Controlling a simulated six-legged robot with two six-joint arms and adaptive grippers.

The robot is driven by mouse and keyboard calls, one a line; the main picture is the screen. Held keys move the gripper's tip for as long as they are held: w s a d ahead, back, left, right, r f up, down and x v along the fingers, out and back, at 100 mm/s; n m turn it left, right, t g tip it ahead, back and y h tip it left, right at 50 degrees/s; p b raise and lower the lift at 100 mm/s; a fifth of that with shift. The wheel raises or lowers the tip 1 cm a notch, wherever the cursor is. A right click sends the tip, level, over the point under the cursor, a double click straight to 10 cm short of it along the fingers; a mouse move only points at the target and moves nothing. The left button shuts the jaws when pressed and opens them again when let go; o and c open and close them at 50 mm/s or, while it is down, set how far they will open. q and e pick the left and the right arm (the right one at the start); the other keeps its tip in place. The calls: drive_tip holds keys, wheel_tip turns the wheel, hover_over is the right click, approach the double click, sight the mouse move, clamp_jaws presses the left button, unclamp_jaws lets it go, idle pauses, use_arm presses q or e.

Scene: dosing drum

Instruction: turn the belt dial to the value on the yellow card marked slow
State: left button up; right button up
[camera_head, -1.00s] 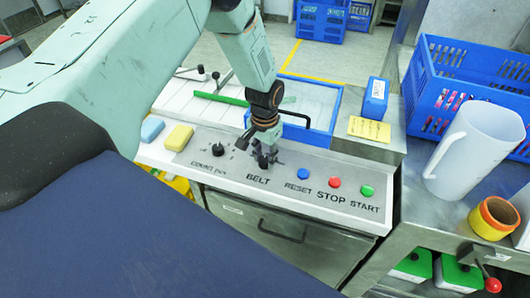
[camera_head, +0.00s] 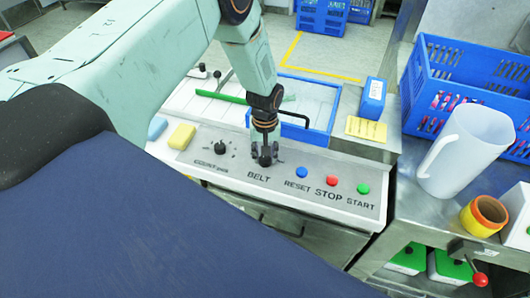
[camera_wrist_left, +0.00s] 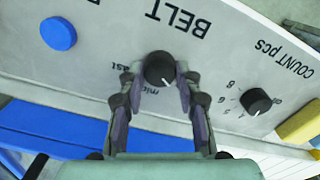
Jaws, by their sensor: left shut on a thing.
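The belt dial (camera_wrist_left: 160,68) is a black round knob with a white pointer line, under the BELT label. My left gripper (camera_wrist_left: 157,76) is shut on it, with one finger on each side. In the wrist view, the pointer line points down and slightly right. The words "fast" and "mid" show partly at the dial's left; the right finger covers the panel on the other side. In the head view, my left gripper (camera_head: 264,155) points down at the dial and mostly hides it. The yellow card (camera_head: 366,129) lies right of the panel; its writing is too small to read. My right gripper is not in view.
The count dial (camera_head: 220,148) is left of the belt dial. Blue reset (camera_head: 302,172), red stop (camera_head: 332,182) and green start (camera_head: 363,188) buttons are on the right. A yellow block (camera_head: 182,137) sits at the panel's left. A white jug (camera_head: 462,155) stands far right.

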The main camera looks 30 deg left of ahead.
sight(265, 159)
use_arm(q)
drive_tip(key=shift+s, duration=0.1)
idle(0.5)
drive_tip(key=o, duration=1.2)
drive_tip(key=shift+c, duration=0.2)
wheel_tip(265, 159, up, 12)
drive_tip(key=shift+d+f, duration=0.1)
